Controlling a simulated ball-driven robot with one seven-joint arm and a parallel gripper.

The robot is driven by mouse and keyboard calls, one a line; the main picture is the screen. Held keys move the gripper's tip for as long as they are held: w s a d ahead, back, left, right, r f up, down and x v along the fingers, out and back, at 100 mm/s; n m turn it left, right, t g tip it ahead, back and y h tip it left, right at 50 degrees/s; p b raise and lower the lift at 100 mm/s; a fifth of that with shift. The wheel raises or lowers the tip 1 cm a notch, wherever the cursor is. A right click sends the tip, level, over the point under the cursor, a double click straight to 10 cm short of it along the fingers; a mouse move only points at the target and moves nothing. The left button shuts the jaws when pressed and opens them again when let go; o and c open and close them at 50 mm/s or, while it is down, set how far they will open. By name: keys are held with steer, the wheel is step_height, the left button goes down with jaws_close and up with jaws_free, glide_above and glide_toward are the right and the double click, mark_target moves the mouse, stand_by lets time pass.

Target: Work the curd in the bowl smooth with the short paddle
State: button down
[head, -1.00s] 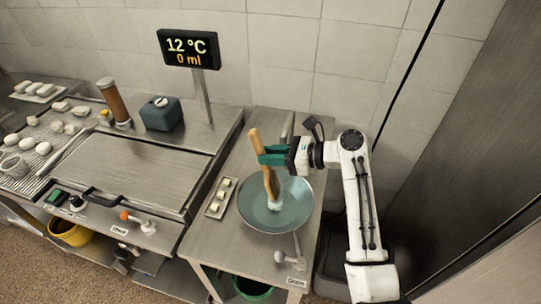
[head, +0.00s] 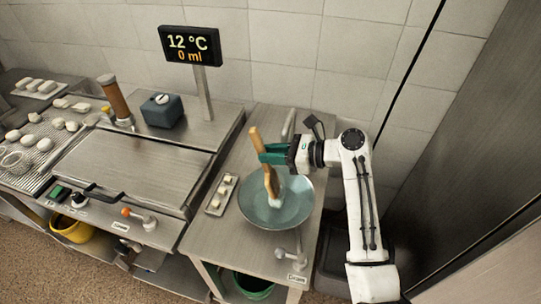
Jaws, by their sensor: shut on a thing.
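The bowl (head: 292,214) is wide, shallow and grey-green, and stands on the narrow steel table at the centre right. My gripper (head: 268,153) is above the bowl's back part, its green fingers shut on the wooden short paddle (head: 256,138). The paddle leans slightly, with its handle top up to the left and its lower end down in the bowl. White curd (head: 275,203) shows as a small patch at the paddle's lower end. I cannot tell how smooth the curd is.
A small tray of pale pieces (head: 213,210) lies left of the bowl. A tap with a drain label (head: 297,279) is at the table's front. A display (head: 189,46) reads 12 °C and 0 ml. A lidded steel vat (head: 130,170) stands left, and a yellow bucket (head: 75,232) is below.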

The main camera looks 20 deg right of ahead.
steer(key=shift+w+d+f, duration=0.1)
steer(key=shift+w+d, duration=0.15)
steer(key=shift+s+a, duration=0.1)
steer(key=shift+s, duration=0.05)
steer(key=shift+s+a, duration=0.45)
steer(key=shift+s, duration=0.2)
steer(key=shift+w, duration=0.1)
steer(key=shift+w+d, duration=0.5)
steer(key=shift+w, duration=0.2)
steer(key=shift+s, duration=0.1)
steer(key=shift+s+a, duration=0.5)
steer(key=shift+s, duration=0.2)
steer(key=shift+w, duration=0.1)
steer(key=shift+w+d, duration=0.5)
steer(key=shift+w, duration=0.2)
